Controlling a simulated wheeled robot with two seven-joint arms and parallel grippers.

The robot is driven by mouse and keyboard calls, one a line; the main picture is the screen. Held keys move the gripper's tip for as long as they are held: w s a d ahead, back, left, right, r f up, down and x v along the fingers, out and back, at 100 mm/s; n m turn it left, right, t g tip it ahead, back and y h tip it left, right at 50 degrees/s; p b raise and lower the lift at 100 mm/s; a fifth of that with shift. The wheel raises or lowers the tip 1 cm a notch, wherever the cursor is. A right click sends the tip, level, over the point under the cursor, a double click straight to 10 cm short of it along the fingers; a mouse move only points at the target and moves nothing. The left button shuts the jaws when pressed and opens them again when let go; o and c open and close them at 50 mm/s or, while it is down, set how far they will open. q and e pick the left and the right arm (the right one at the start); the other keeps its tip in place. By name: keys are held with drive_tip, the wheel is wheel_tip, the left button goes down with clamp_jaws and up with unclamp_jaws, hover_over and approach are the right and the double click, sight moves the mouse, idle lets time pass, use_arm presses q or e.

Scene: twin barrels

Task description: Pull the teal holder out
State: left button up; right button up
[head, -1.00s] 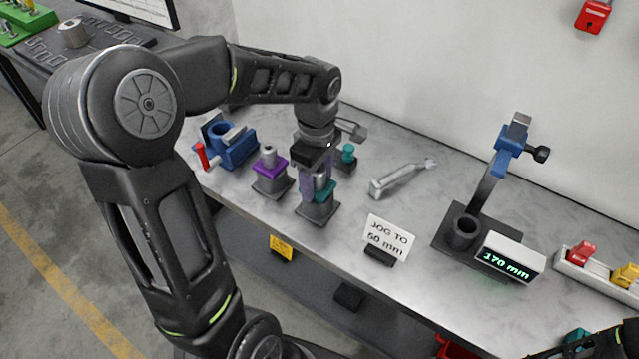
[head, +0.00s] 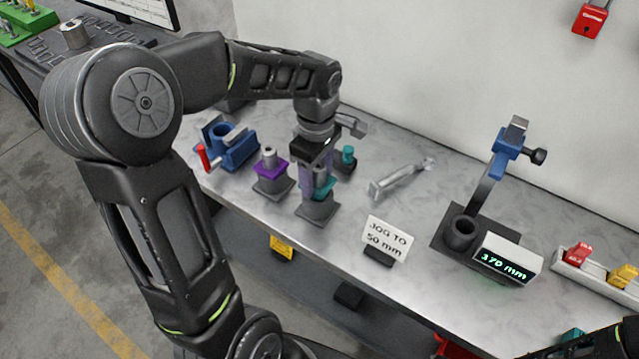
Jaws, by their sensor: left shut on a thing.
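The teal holder (head: 325,188) sits on the grey twin-barrel block (head: 317,211) near the bench's middle left. It has a grey cylindrical top. My left gripper (head: 316,178) points down over it and is shut on it; the fingers hide part of the holder. From this angle I cannot tell how far the holder stands above the block. The purple holder (head: 270,169) sits on its own grey block just to the left.
A blue vise (head: 238,150) with a red handle is left; a small teal-topped piece (head: 348,154) stands close behind my gripper. A "JOG TO 50 mm" sign (head: 387,238) stands right. Bench between is mostly clear.

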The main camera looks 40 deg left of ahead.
use_arm(q)
drive_tip(key=shift+r+p, duration=1.55)
drive_tip(key=shift+r, duration=0.95)
